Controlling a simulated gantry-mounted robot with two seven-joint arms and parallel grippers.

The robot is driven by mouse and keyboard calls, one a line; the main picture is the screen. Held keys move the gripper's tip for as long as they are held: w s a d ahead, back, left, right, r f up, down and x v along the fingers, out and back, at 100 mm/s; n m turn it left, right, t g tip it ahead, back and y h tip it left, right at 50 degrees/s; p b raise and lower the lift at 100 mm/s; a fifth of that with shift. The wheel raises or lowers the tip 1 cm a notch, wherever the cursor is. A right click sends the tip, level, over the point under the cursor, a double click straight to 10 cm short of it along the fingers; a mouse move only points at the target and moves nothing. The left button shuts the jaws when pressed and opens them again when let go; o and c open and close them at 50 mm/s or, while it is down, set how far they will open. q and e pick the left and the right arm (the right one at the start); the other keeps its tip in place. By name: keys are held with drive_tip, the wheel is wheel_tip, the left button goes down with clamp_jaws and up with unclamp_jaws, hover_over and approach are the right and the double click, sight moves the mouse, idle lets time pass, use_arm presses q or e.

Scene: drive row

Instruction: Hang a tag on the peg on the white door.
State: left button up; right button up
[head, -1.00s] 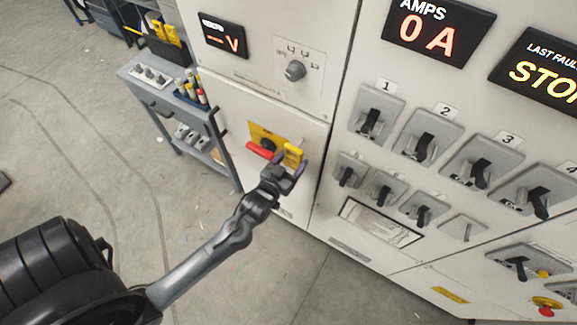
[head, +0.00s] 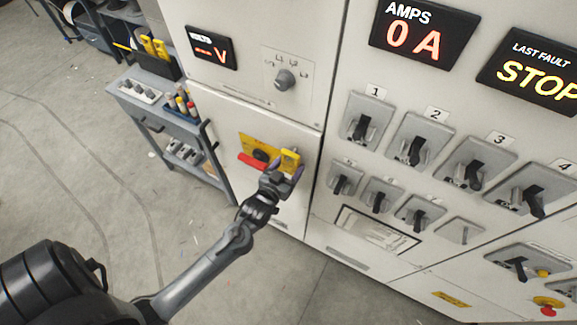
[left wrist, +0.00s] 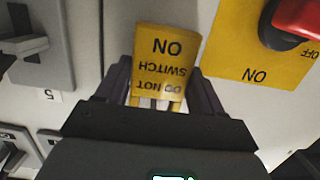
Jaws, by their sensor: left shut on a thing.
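A yellow tag (left wrist: 164,62) reading "DO NOT SWITCH ON" sits between the fingers of my left gripper (left wrist: 165,95) in the left wrist view. My left gripper (head: 284,172) is shut on this tag (head: 290,158) in front of the white door (head: 225,120) in the head view. The tag is just right of the yellow switch plate (head: 247,143) with its red handle (head: 252,162). The plate (left wrist: 238,50) and handle (left wrist: 298,18) also show in the left wrist view. I cannot make out the peg. My right gripper is out of view.
A grey trolley (head: 150,112) with pens and more yellow tags (head: 154,46) stands left of the cabinet. A rotary knob (head: 285,80) is above the plate. Several black-handled switches (head: 415,150) stick out from the panel at right.

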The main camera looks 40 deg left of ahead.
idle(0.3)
use_arm(q)
drive_tip(key=o, duration=1.1)
drive_tip(key=shift+s, duration=0.1)
